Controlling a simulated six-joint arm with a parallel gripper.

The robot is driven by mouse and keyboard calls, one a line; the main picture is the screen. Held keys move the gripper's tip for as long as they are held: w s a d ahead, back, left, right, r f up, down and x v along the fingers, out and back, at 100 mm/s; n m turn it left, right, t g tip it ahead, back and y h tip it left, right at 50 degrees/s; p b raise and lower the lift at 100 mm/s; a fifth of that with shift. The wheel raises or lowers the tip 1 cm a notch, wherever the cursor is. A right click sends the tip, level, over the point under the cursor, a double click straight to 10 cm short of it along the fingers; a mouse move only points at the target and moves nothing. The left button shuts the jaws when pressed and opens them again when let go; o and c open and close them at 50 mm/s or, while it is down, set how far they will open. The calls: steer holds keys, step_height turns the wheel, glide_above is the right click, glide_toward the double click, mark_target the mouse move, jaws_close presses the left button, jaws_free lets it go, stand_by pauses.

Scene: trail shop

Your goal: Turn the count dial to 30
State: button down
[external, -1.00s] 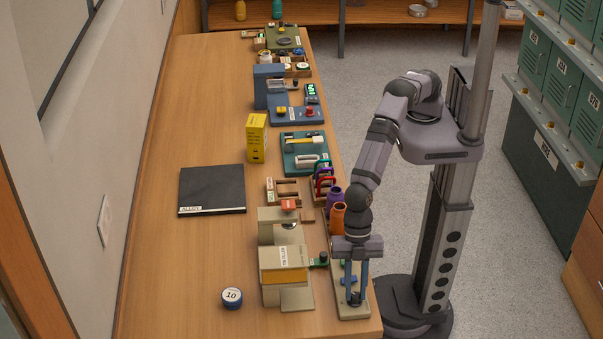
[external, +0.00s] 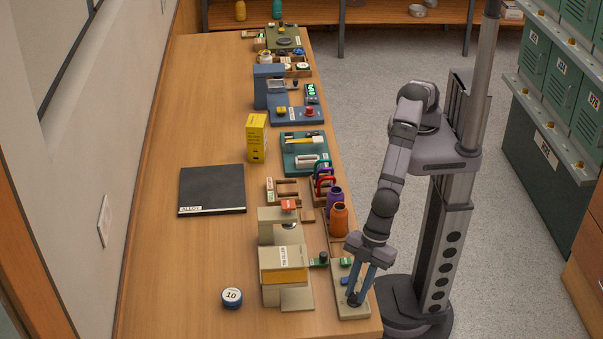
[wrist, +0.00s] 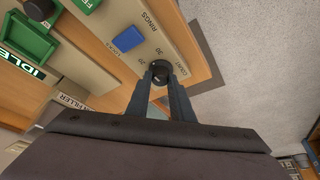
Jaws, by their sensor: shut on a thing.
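The count dial (wrist: 159,71) is a small dark round knob on a beige panel (wrist: 185,52) marked COUNT, with printed numbers beside it. One number reads 30; another, near my left finger, looks like 20. My gripper (wrist: 160,80) is shut on the dial, one finger at each side. In the external view my gripper (external: 354,296) reaches down at a slant to the panel (external: 351,312) at the table's near right corner. The fingers hide much of the dial, and I cannot tell which number it points to.
A blue button (wrist: 128,39) sits on the same panel. The beige filler machine (external: 284,277) stands just left of it. Green parts (external: 319,262) and orange and purple bottles (external: 339,219) stand behind.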

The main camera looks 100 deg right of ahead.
steer(key=m+b, duration=0.2)
steer(key=shift+s+a+f+m+t+h, duration=0.1)
steer(key=shift+f+m+t+h, duration=0.2)
steer(key=shift+h, duration=0.1)
steer(key=shift+r+m+h+b, duration=0.2)
steer(key=shift+m+h+b, duration=0.3)
steer(key=shift+m+b, duration=0.6)
steer(key=shift+m, duration=0.4)
steer(key=c, duration=1.6)
jaws_free()
steer(key=shift+o, duration=0.2)
steer(key=shift+r, duration=0.1)
steer(key=a+b+v, duration=0.1)
steer(key=v, duration=0.6)
steer(key=shift+s+d+b, duration=0.2)
steer(key=shift+d+b, duration=0.2)
steer(key=shift+d, duration=0.05)
